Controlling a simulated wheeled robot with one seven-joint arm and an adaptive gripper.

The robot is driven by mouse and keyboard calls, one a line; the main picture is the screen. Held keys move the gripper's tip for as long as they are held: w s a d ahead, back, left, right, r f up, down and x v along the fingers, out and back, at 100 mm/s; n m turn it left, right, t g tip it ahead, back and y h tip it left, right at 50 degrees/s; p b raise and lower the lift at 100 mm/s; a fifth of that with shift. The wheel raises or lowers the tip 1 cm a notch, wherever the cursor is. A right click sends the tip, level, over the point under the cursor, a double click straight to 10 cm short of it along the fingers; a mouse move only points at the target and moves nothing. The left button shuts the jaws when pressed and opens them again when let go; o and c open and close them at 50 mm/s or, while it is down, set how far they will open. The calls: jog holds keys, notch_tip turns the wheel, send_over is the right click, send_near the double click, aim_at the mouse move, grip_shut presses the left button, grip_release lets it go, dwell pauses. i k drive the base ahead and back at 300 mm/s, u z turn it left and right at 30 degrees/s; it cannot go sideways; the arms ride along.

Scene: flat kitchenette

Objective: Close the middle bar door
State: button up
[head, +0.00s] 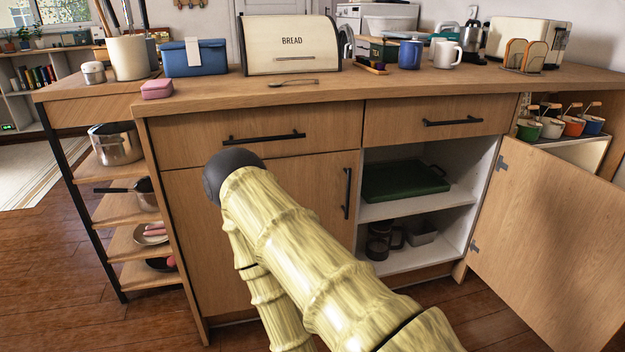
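The wooden bar counter has a cabinet with two doors under its drawers. The right door (548,240) stands wide open, swung out to the right on its hinges (474,246). Its inner face shows and its lower right part is cut off by the frame edge. The left door (190,225) is shut, with a dark vertical handle (347,193). I cannot tell for sure which one is called the middle door. My arm crosses in front of the left door, bends at a dark joint, and runs down out of the frame. My gripper is not in view.
The open compartment holds a green tray (404,181) above and a dark French press (384,240) below. Both drawers (262,134) are shut. Open shelves with pots (117,144) stand at the left. A bread box (290,45) and mugs stand on the countertop (335,85).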

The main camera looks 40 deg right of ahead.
aim_at(548, 237)
jog(key=u, duration=1.4)
jog(key=k, duration=1.05)
jog(key=z, duration=2.65)
jog(key=i, duration=1)
jog(key=z, duration=0.05)
